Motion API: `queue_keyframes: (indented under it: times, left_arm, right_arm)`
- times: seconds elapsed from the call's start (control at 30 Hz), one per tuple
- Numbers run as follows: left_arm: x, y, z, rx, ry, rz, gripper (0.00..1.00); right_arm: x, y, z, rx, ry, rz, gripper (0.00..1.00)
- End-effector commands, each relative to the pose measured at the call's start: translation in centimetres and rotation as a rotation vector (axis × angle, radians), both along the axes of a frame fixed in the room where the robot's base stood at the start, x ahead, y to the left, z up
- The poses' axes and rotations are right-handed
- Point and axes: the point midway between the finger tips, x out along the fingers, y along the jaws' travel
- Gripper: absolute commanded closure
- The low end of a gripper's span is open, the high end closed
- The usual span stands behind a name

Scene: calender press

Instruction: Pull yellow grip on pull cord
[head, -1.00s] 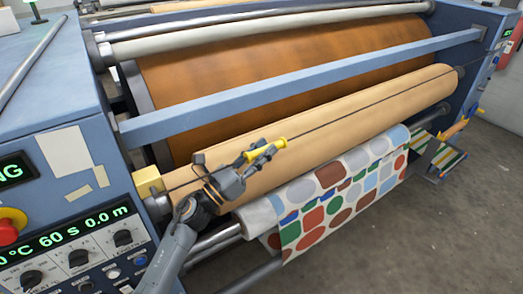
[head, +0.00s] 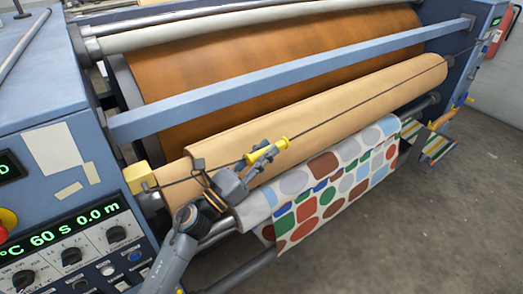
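The yellow grip (head: 267,151) sits on the dark pull cord (head: 352,112), which runs along the front of the press in front of the tan roll. My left gripper (head: 265,158) comes from below and left, with its fingers at the yellow grip. The fingers look closed around its middle, and both ends of the grip stick out. The contact on the far side is hidden. My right gripper is not in view.
The blue press side with dials and a green display (head: 75,226) stands at left. A yellow block (head: 139,177) sits near the cord's left end. Patterned fabric (head: 325,185) hangs below the tan roll (head: 330,106). Open grey floor lies at lower right.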

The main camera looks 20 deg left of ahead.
Motion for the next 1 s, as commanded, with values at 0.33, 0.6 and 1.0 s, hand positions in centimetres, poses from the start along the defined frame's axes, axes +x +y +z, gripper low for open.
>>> queue_keyframes:
  times: [0.33,0.6,1.0]
  left_arm:
    - [-0.1,-0.2,-0.1,0.0,0.002,-0.006,0.57]
    - [-2.0,1.1,-1.2,0.0,0.006,-0.005,0.57]
    - [-8.1,5.2,-4.1,-0.001,0.005,-0.004,0.57]
  right_arm:
    - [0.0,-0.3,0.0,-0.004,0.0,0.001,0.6]
    - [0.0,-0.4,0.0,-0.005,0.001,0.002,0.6]
    - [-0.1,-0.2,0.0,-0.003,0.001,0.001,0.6]
